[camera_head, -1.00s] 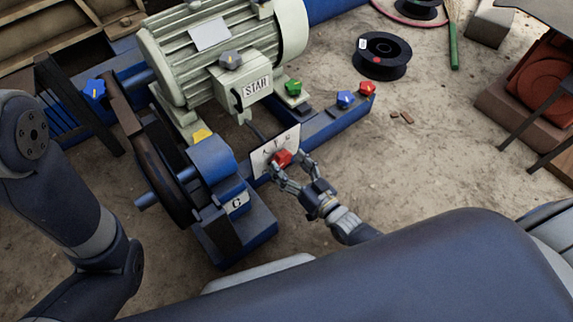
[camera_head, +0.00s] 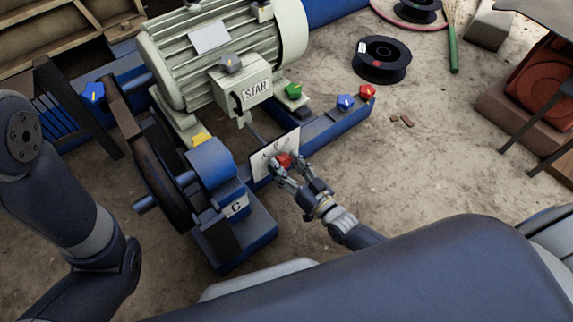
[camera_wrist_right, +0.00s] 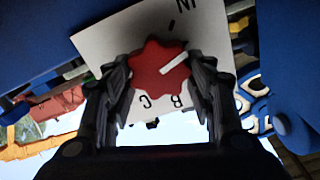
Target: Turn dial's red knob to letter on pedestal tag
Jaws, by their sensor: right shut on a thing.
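The red knob (camera_head: 284,161) sits on the white dial plate (camera_head: 259,165) at the front of the machine. In the right wrist view, the star-shaped knob (camera_wrist_right: 158,68) has a white pointer bar slanting to the upper right. The dial plate (camera_wrist_right: 108,45) shows C and R below the knob and part of an N at the top. The pedestal tag (camera_head: 237,205) reads C. My right gripper (camera_head: 285,169) is shut on the knob, with fingers on both sides of it in the wrist view (camera_wrist_right: 163,80). My left arm is at the left; its gripper is out of view.
Blue and red knobs (camera_head: 345,101) (camera_head: 366,92) and a green one (camera_head: 293,90) are on the blue frame. The motor (camera_head: 225,50) with a STAR label stands behind the dial. A black spool (camera_head: 382,60) lies on bare ground at the right.

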